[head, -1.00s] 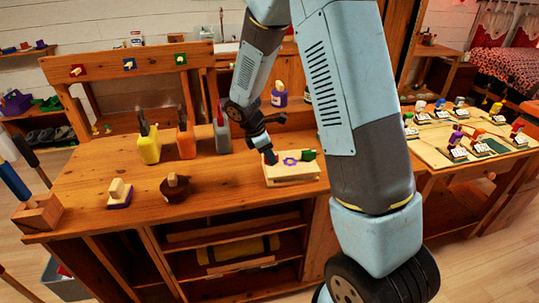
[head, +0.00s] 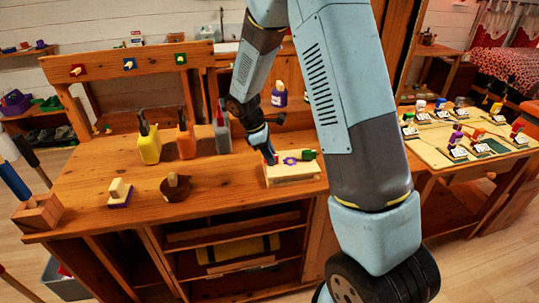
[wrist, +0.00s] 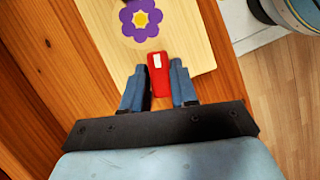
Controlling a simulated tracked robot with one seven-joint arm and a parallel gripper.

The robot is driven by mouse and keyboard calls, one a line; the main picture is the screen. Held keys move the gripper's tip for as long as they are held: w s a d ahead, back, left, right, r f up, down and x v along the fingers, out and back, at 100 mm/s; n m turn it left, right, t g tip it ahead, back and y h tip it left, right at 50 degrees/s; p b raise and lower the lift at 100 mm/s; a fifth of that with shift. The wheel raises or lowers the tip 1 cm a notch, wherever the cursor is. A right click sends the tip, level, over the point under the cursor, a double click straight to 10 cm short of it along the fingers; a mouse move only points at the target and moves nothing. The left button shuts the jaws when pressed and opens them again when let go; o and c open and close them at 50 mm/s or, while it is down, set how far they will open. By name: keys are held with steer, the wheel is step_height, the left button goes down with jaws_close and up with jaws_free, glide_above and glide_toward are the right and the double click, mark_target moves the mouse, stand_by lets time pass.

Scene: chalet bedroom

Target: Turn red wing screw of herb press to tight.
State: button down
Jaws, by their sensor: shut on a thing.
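The herb press (head: 292,173) is a pale wooden block near the right end of the workbench, with a purple flower on top. It also shows in the wrist view as a pale board (wrist: 190,25). The red wing screw (wrist: 158,74) is at the board's near edge in the wrist view, with a white mark on its top. My gripper (wrist: 158,92) is shut on the red wing screw, one blue finger on each side. In the head view my gripper (head: 271,157) is at the press's left end and mostly hides the screw. A green piece (head: 309,154) is at the press's right end.
Yellow, orange and grey bottles (head: 185,144) stand left of the press. A brown round piece (head: 175,187) and a purple-based block (head: 119,193) are farther left. A purple jar (head: 279,94) stands behind. A board with several small figures (head: 455,148) is at right.

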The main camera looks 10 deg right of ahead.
steer(key=m+g, duration=0.1)
steer(key=m, duration=0.2)
steer(key=shift+w+m+y, duration=0.1)
steer(key=shift+m+y, duration=0.2)
steer(key=shift+m, duration=0.1)
steer(key=m+g+y, duration=0.1)
steer(key=m, duration=0.2)
steer(key=shift+w+d+m, duration=0.1)
steer(key=shift+m, duration=0.2)
steer(key=m+g+y, duration=0.1)
steer(key=m, duration=0.2)
steer(key=shift+d+m, duration=0.1)
steer(key=shift+m, duration=0.2)
steer(key=shift+d+m+y, duration=0.1)
steer(key=shift+m+y, duration=0.9)
steer(key=shift+m, duration=1.1)
steer(key=c, duration=1)
jaws_free()
steer(key=shift+o, duration=0.2)
